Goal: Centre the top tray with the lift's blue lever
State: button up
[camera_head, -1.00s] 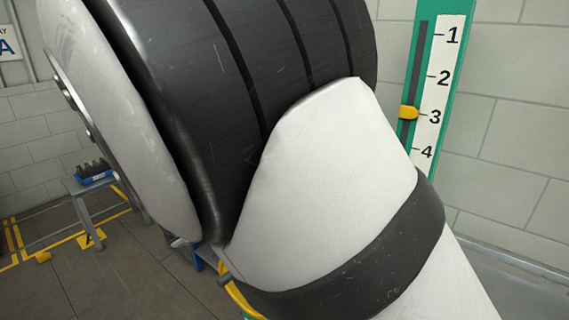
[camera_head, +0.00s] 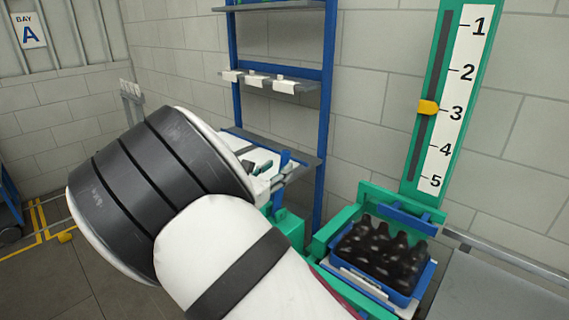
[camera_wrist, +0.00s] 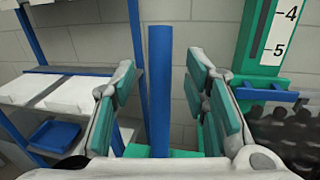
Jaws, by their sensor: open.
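The green lift (camera_head: 408,195) stands at the right of the head view, with a scale from 1 to 5 and a yellow pointer (camera_head: 428,107) at about 3. A blue tray (camera_head: 402,297) of dark bottles (camera_head: 382,250) sits in its green frame. A blue upright bar, seemingly the lever (camera_wrist: 160,85), rises between my fingers in the wrist view, with green behind its foot. My gripper (camera_wrist: 163,100) is open, with green pads on either side of the bar and gaps showing. In the head view my gripper (camera_head: 272,172) is partly hidden by my arm.
A blue-framed shelf rack (camera_head: 326,90) stands against the wall behind my gripper, with white items on its shelves. A grey conveyor or bench surface (camera_head: 490,290) lies right of the lift.

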aim_at(282, 165)
jog(key=shift+x, duration=2.1)
grip_shut()
